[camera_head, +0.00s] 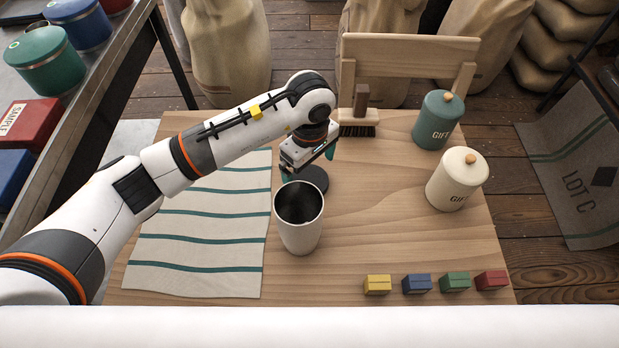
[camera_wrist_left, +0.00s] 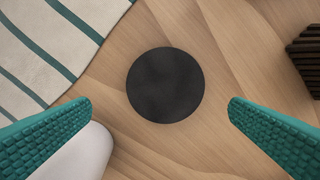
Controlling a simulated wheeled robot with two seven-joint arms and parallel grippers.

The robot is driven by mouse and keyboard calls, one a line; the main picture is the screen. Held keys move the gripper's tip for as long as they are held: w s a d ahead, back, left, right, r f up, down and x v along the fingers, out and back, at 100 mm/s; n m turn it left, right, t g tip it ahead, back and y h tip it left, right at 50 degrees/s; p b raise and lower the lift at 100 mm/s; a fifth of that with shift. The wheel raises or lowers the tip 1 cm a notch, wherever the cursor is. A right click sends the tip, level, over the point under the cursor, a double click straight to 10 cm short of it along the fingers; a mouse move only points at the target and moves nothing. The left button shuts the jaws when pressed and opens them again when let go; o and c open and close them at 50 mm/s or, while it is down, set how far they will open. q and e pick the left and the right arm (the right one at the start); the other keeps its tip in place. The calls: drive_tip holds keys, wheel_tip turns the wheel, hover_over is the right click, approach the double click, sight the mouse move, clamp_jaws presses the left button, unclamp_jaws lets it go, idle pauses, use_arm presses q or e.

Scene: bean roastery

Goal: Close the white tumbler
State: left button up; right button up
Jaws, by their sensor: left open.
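The white tumbler (camera_head: 299,232) stands upright on the wooden table, and its dark inside shows through the open top. A round black lid (camera_head: 314,181) lies flat on the table just behind the tumbler. My left gripper (camera_head: 308,172) is open and empty above the lid, and the arm hides part of that area. In the left wrist view the lid (camera_wrist_left: 166,85) lies between and beyond the two teal fingers, not touched by them. A white rounded part of the tumbler (camera_wrist_left: 80,155) shows at the lower left, partly behind a finger. My right gripper is not in view.
A striped cloth (camera_head: 200,225) lies left of the tumbler. A brush (camera_head: 359,115) stands behind the lid. A green canister (camera_head: 437,120) and a cream canister (camera_head: 457,180) stand at the right. Small yellow (camera_head: 377,285), blue, green and red boxes line the front edge.

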sight(310, 180)
use_arm(q)
drive_tip(key=shift+f, duration=0.1)
drive_tip(key=f, duration=0.3)
drive_tip(key=w+f+p, duration=0.1)
drive_tip(key=f, duration=0.1)
idle(0.3)
drive_tip(key=c, duration=0.9)
drive_tip(key=shift+c, duration=0.2)
wheel_tip(310, 180, up, 10)
drive_tip(key=b, duration=0.1)
